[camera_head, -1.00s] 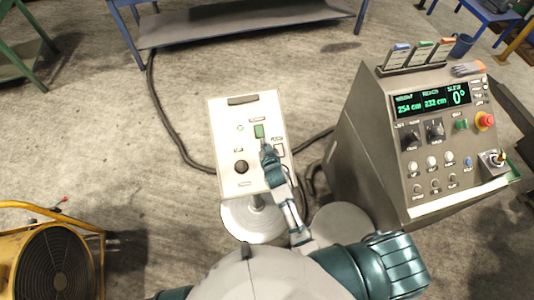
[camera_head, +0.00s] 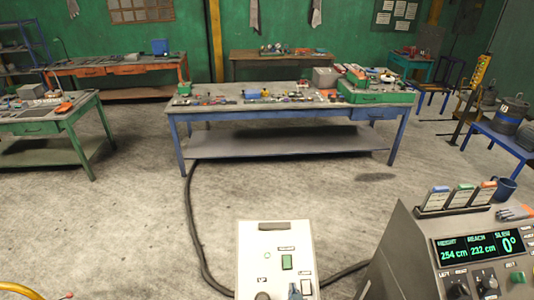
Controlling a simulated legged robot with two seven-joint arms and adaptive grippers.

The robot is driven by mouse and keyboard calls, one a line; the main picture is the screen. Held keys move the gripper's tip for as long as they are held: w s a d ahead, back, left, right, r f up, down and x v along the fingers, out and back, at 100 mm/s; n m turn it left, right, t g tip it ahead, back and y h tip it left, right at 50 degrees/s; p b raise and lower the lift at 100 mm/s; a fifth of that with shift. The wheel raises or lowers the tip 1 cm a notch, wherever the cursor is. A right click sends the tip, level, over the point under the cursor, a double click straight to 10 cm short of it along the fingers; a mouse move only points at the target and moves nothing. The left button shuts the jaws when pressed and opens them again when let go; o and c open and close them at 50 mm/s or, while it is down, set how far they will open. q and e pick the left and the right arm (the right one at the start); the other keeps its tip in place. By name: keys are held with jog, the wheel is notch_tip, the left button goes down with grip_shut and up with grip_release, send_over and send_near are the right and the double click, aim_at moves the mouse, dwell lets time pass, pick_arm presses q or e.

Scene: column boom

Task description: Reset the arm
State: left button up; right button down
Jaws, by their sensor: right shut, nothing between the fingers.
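A pale control box (camera_head: 260,240) stands at the bottom centre, with a dark slot at its top. A green rectangular button (camera_head: 287,262) is on its face, right of centre. A dark round knob (camera_head: 262,296) shows partly at the bottom edge. Contact with the box cannot be told. My left gripper is not in view.
A grey console (camera_head: 400,250) at lower right reads height 254 cm, reach 232 cm, slew 0°. A blue workbench (camera_head: 290,113) with tools stands ahead; a green bench (camera_head: 40,128) is left. A black cable (camera_head: 192,220) crosses the floor. Open floor lies between.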

jog(key=s+d+f+n+g, duration=0.1)
jog(key=s+d+f+g, duration=0.15)
jog(key=s, duration=0.65)
jog(key=s+d+f+n+g, duration=0.1)
jog(key=s+d+g, duration=0.25)
jog(key=s, duration=0.55)
jog(key=s+d+f+n+g, duration=0.1)
jog(key=s+d+f+g, duration=0.15)
jog(key=s, duration=0.65)
notch_tip(320, 180, down, 27)
jog(key=g+b, duration=0.2)
jog(key=b, duration=0.2)
pick_arm(q)
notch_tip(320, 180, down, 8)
jog(key=b, duration=0.3)
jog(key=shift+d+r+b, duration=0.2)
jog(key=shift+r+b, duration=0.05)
jog(key=shift+b, duration=0.05)
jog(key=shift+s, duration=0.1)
pick_arm(e)
jog(key=s+d+f+g, duration=0.1)
jog(key=s+d+f, duration=0.1)
jog(key=s+f, duration=1.7)
notch_tip(320, 180, down, 4)
jog(key=shift+d+r+y, duration=0.15)
jog(key=shift+d+y, duration=0.15)
jog(key=shift+d, duration=0.05)
